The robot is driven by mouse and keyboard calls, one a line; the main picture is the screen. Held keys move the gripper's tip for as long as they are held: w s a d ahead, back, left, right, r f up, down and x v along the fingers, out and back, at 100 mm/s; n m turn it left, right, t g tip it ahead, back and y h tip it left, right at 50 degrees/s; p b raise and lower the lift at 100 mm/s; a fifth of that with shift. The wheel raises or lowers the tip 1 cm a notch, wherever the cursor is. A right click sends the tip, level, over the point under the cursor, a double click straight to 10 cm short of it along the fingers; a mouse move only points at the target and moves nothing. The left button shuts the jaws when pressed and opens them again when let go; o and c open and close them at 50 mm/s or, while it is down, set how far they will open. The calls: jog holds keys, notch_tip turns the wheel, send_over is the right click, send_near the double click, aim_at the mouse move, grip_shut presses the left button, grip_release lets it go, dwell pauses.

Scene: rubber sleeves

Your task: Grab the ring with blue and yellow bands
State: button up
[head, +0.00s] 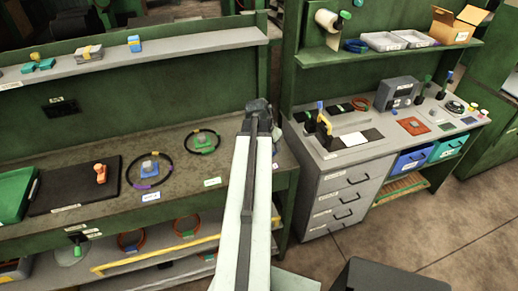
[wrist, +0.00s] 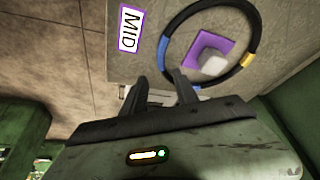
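The black ring with a blue band and a yellow band (wrist: 247,60) lies on the bench in the wrist view, around a purple base (wrist: 208,46) with a pale block on it. My gripper (wrist: 161,84) is open, its two dark fingers apart. The right finger overlaps the ring's near edge in the picture; I cannot tell whether they touch. In the head view my gripper (head: 258,106) is at the bench's right end, and this ring is not visible there, seemingly hidden by my arm.
A "MID" label (wrist: 130,28) lies left of the ring. On the green bench (head: 120,205) are a ring with purple and yellow bands (head: 133,184) and a ring with green bands (head: 190,148), each around a base. A drawer cabinet (head: 345,190) stands to the right.

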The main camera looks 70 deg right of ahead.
aim_at(274, 153)
jog(key=b+x, duration=0.2)
jog(key=x, duration=0.1)
jog(key=b+x, duration=0.1)
jog(key=shift+w+f, duration=0.2)
jog(key=shift+f, duration=0.15)
jog(key=shift+a+r, duration=0.1)
jog(key=shift+r, duration=0.1)
grip_shut()
dwell(0.7)
